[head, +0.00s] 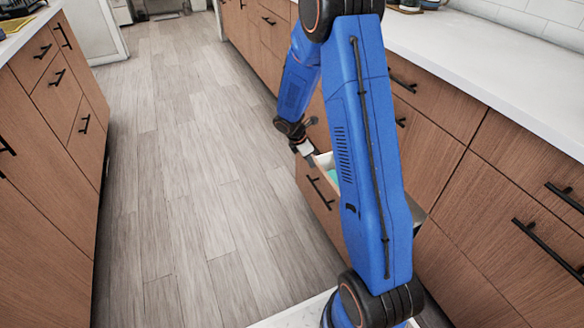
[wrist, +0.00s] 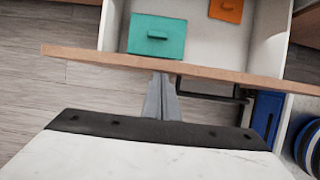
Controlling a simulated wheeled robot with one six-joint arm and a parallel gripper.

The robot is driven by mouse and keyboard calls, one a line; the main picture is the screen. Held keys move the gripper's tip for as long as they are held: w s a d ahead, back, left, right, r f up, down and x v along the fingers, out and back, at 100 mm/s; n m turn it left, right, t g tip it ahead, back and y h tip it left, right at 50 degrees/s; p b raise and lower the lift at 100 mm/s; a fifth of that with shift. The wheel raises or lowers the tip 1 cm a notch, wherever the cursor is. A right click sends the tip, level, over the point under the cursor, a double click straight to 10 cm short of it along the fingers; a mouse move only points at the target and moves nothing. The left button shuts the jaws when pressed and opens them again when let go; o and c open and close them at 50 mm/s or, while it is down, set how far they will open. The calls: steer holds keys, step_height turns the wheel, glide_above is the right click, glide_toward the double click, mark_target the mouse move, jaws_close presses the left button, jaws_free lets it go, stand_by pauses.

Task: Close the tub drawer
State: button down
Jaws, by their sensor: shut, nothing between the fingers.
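The tub drawer (head: 318,192) stands pulled out from the right-hand cabinets, its far part hidden behind my blue arm in the head view. In the wrist view its wooden front (wrist: 215,75) runs across the picture, with a dark bar handle (wrist: 208,95) on its outer face. Inside lie a teal tub (wrist: 157,38) and an orange one (wrist: 226,10). My gripper (wrist: 160,84) is shut and empty, with its fingertips at the outer side of the front, left of the handle. I cannot tell whether they touch it. The gripper also shows in the head view (head: 308,154).
Wooden cabinets (head: 440,140) with dark handles line the right side under a white countertop (head: 480,70). More cabinets (head: 60,90) stand on the left. The wood floor (head: 190,170) between them is clear.

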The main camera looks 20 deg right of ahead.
steer(key=d, duration=1.9)
steer(key=shift+d, duration=0.4)
